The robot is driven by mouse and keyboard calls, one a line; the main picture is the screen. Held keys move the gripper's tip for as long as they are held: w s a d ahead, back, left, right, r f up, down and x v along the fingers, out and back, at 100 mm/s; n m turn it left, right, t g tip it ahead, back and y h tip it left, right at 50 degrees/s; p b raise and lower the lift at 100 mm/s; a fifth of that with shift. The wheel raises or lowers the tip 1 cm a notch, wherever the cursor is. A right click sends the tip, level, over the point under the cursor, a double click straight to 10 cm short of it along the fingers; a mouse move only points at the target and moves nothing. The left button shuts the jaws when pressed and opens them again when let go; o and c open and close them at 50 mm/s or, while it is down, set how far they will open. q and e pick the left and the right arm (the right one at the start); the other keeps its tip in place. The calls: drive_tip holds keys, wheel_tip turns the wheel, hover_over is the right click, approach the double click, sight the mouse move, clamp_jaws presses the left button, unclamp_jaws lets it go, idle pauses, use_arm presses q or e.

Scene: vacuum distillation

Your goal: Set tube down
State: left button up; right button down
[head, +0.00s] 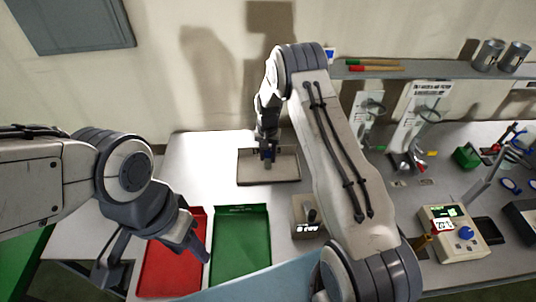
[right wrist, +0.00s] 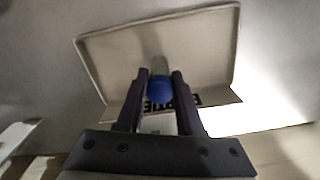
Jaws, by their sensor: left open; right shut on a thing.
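A tube with a blue cap (right wrist: 160,88) is between the fingers of my right gripper (right wrist: 160,95), which is shut on it. In the right wrist view the tube's pale body extends beyond the cap, over a shallow beige tray (right wrist: 110,60). In the head view my right gripper (head: 267,150) points down over this tray (head: 285,179) at the back of the table. I cannot tell whether the tube touches the tray floor. My left gripper (head: 203,255) is open and empty, above the red tray (head: 165,280) at the front left.
A green tray (head: 242,245) stands beside the red one. A small device (head: 308,215) sits right of it. A hotplate-like unit with a blue knob (head: 453,235) and clamp stands (head: 405,155) are at the right. A shelf (head: 430,69) runs along the back wall.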

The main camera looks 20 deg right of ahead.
drive_tip(key=shift+f, duration=0.15)
drive_tip(key=c, duration=0.5)
unclamp_jaws()
drive_tip(key=shift+c, duration=0.2)
